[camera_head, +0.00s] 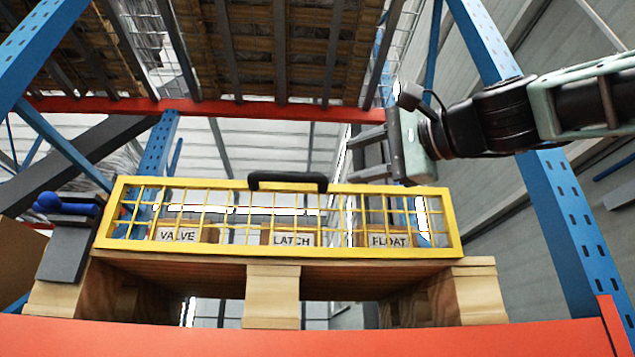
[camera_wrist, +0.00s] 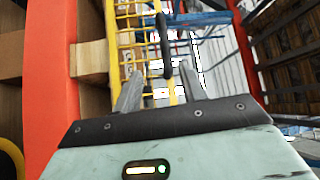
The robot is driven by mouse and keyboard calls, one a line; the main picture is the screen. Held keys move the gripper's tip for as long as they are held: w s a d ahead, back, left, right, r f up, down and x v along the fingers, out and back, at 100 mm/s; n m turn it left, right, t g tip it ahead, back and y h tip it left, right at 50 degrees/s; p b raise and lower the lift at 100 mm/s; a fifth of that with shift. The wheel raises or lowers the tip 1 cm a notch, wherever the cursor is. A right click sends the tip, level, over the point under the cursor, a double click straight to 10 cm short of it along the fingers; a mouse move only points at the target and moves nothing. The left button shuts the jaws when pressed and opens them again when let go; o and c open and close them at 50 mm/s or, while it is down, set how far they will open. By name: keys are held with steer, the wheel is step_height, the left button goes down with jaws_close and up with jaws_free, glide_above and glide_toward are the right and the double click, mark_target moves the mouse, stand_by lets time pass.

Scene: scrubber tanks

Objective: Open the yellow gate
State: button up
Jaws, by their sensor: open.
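The yellow gate (camera_head: 262,254) is a wire-mesh panel with a yellow frame, standing upright on a wooden pallet. A black handle (camera_head: 287,181) sits at the middle of its top bar. My gripper (camera_head: 366,153) is above the right half of the gate, to the right of the handle, with its fingers pointing left. It is open and empty. In the wrist view the gate (camera_wrist: 128,48) runs away from me, and the handle (camera_wrist: 163,42) shows beyond and between my two fingers (camera_wrist: 160,92). I see no contact with the handle.
Boxes labelled VALVE (camera_head: 178,235), LATCH (camera_head: 291,239) and FLOAT (camera_head: 389,240) stand behind the mesh. A grey device with a blue knob (camera_head: 68,235) is left of the gate. Blue rack uprights (camera_head: 558,220) and an orange beam (camera_head: 250,338) frame the bay. A loaded shelf hangs above.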

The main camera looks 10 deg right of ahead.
mark_target(293, 175)
steer(key=p+x, duration=0.2)
steer(key=x, duration=0.3)
steer(key=p+x, duration=0.2)
steer(key=x, duration=0.3)
steer(key=r+p+x, duration=0.1)
steer(key=p+x, duration=0.2)
steer(key=x, duration=0.3)
steer(key=shift+w+d, duration=0.1)
steer(key=shift+w+a, duration=0.35)
jaws_close()
